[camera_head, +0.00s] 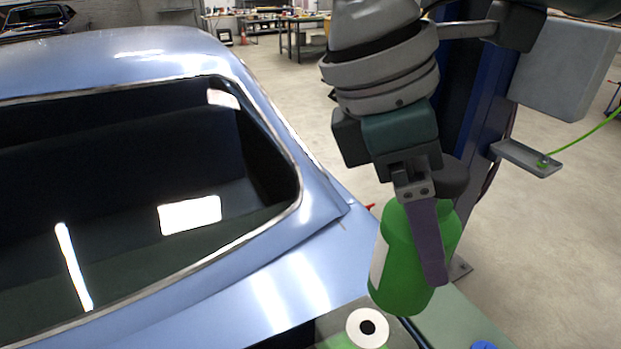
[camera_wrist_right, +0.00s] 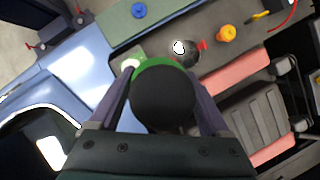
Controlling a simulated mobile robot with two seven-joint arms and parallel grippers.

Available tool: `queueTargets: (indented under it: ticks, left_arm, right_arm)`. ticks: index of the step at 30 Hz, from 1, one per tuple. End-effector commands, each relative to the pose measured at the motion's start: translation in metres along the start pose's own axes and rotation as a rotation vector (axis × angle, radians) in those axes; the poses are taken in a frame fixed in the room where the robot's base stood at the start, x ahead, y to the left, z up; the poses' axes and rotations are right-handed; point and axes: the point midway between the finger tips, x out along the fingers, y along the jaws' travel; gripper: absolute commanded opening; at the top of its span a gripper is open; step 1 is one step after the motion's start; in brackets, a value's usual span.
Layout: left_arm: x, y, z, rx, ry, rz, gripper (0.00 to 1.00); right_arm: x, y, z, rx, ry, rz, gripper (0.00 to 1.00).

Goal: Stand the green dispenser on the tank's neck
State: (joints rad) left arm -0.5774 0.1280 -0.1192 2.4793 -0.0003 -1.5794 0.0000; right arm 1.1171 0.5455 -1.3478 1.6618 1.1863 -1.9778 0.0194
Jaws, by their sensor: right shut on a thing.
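The green dispenser (camera_head: 398,278) is a bottle with a pale label on its left side and a dark top. My right gripper (camera_head: 428,245) is shut on it, one purple finger across its near side. In the right wrist view, the fingers flank the dispenser's dark round top (camera_wrist_right: 163,98). The tank's neck (camera_head: 367,328) is a white ring with a dark hole at the bottom of the head view. The dispenser is held apart from it, above and to its right in the picture. The rest of the tank is mostly cut off. My left gripper is not in view.
A blue car (camera_head: 285,290) with a dark window fills the left. A green surface (camera_head: 470,318) with a blue round piece (camera_head: 482,345) lies lower right. The right wrist view shows an orange piece (camera_wrist_right: 226,33) and a silver round piece (camera_wrist_right: 183,47) on a grey surface.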

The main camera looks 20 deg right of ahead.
Motion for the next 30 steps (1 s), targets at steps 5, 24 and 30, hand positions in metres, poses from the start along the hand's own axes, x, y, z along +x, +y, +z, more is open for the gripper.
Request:
queueTargets:
  ticks: [5, 24, 30]
  left_arm:
    - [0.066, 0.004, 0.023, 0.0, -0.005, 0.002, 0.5]
    - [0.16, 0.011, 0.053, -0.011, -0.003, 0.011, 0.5]
    - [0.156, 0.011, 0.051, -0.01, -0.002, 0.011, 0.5]
  right_arm:
    - [0.044, 0.035, -0.022, -0.504, 0.005, 0.211, 0.0]
    - [0.084, 0.107, -0.033, -1.543, 0.009, 0.642, 0.0]
    - [0.116, 0.107, -0.046, -1.572, 0.011, 0.644, 0.0]
